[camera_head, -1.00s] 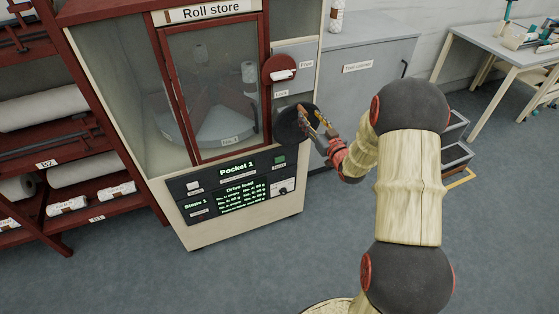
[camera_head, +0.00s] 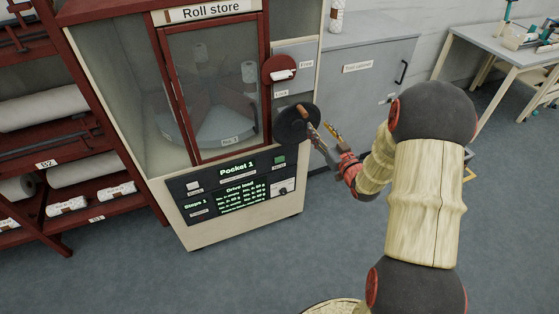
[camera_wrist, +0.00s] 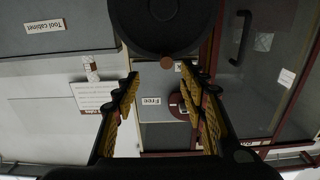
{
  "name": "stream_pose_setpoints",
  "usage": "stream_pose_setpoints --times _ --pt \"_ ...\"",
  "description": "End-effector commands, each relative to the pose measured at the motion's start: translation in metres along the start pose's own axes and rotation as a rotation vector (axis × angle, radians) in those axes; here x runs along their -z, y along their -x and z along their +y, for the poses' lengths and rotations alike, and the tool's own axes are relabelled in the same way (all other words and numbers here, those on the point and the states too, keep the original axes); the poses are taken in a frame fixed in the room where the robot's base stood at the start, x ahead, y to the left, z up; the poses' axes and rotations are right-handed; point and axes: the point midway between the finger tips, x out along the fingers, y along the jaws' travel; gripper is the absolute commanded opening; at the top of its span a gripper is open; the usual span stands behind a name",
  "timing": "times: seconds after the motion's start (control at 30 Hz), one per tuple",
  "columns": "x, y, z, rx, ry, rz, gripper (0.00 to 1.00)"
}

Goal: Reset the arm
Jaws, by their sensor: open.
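My gripper (camera_head: 323,128) is open and empty, just right of the black round handwheel (camera_head: 288,124) on the roll store's side. In the wrist view my gripper (camera_wrist: 160,82) has its two yellow-padded fingers spread wide. There the black handwheel (camera_wrist: 150,32) fills the top middle, with a small brown knob (camera_wrist: 166,62) at its lower edge. Nothing lies between the fingers. The roll store (camera_head: 210,90) is a cabinet with a red-framed glass door, which looks shut. Its panel display (camera_head: 237,168) reads "Pocket 1".
A grey tool cabinet (camera_head: 352,90) stands behind my gripper, to the right of the store. A red rack (camera_head: 85,135) with white rolls is at the left. A work table (camera_head: 490,45) stands at the far right. The floor (camera_head: 280,270) in front of the store is clear.

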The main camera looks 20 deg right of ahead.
Motion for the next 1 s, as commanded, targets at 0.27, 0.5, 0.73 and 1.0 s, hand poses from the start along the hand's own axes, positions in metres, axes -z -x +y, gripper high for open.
stream_pose_setpoints --times 0.27,0.5,0.73,1.0 --pt "0.000 0.000 0.000 0.000 0.001 0.000 0.42" --pt "-0.046 0.005 0.013 -0.049 0.019 -0.170 0.42" --pt "-0.138 0.064 0.043 -0.205 0.000 -0.606 0.42" --pt "-0.129 0.152 0.029 -0.328 -0.034 -1.009 0.42"
